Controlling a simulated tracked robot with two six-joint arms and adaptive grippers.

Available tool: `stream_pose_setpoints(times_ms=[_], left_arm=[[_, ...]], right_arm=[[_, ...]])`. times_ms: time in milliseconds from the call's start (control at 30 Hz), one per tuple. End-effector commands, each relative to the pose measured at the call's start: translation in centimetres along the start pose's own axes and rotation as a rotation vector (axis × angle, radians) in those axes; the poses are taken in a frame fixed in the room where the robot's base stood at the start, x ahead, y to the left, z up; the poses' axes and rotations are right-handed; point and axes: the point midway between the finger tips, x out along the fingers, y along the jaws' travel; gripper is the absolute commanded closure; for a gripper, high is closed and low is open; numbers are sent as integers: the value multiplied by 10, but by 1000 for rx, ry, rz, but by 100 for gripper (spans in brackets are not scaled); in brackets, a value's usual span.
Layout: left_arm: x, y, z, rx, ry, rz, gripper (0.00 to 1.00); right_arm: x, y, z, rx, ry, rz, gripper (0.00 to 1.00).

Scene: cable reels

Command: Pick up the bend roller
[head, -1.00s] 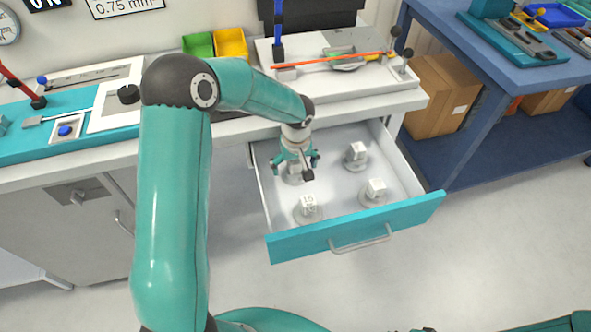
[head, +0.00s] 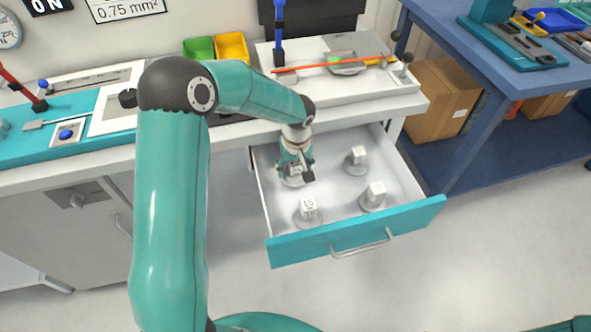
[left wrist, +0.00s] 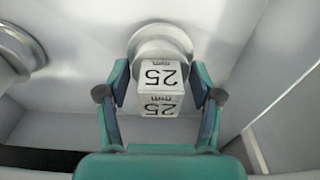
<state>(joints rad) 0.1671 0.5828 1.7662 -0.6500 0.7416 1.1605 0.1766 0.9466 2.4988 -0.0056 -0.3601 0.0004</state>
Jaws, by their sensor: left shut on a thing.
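The bend roller (left wrist: 161,76) in my left gripper is a pale square block marked "25 mm" on a round metal base. My left gripper (head: 294,171) points down into the open drawer at its back left. In the head view the gripper mostly hides this roller, whose base still appears to sit on the drawer floor. Other rollers stand in the drawer: one marked "15" (head: 308,209) at the front left, one at the back right (head: 356,158) and one at the front right (head: 374,195).
The white drawer with a teal front (head: 355,232) is pulled out under the workbench. Its walls surround the gripper. On the bench stand a white fixture (head: 345,88), green and yellow bins (head: 231,46) and a teal board (head: 30,143). A blue table (head: 500,62) is at right.

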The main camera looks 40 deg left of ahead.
Motion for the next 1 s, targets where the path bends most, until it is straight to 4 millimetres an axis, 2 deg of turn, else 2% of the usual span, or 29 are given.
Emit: stream_pose_setpoints(times_ms=[267, 700, 1000], left_arm=[[-43, 1, -6, -1, 5, 6, 79], [-142, 2, -17, 0, 4, 5, 79], [-182, 1, -22, 1, 2, 4, 79]], right_arm=[[-1, 0, 0, 0, 0, 0, 77], [-6, -2, 0, 0, 0, 0, 77], [-10, -4, 0, 0, 0, 0, 77]])
